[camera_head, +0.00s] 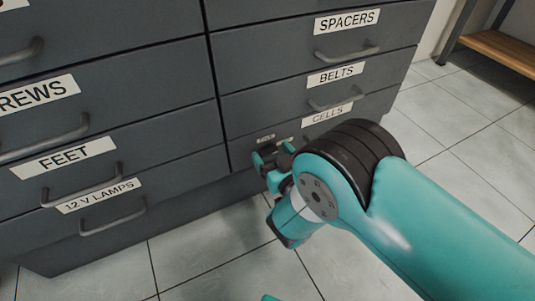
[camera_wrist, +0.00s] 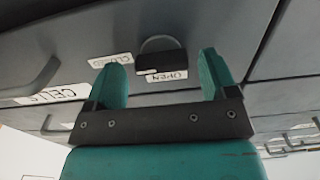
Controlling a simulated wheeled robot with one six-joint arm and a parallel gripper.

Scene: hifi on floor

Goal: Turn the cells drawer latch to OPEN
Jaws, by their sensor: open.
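The cells drawer is the lowest drawer in the right column, with a white CELLS label (camera_head: 326,115); the label also shows in the wrist view (camera_wrist: 52,94). The latch (camera_wrist: 161,57) is a dark round knob with a black bar across it. A CLOSED label (camera_wrist: 111,60) lies to its left and an OPEN label (camera_wrist: 167,75) just below it in the wrist view. I cannot tell which label the latch points to. My gripper (camera_wrist: 163,78) is open in front of the latch, which shows between the teal fingers. In the head view my gripper (camera_head: 270,158) covers the latch area.
A drawer handle (camera_wrist: 38,78) sticks out left of the latch in the wrist view. The drawers above are labelled BELTS (camera_head: 337,75) and SPACERS (camera_head: 347,21). The left column has handles sticking out too. The tiled floor (camera_head: 215,265) before the cabinet is clear.

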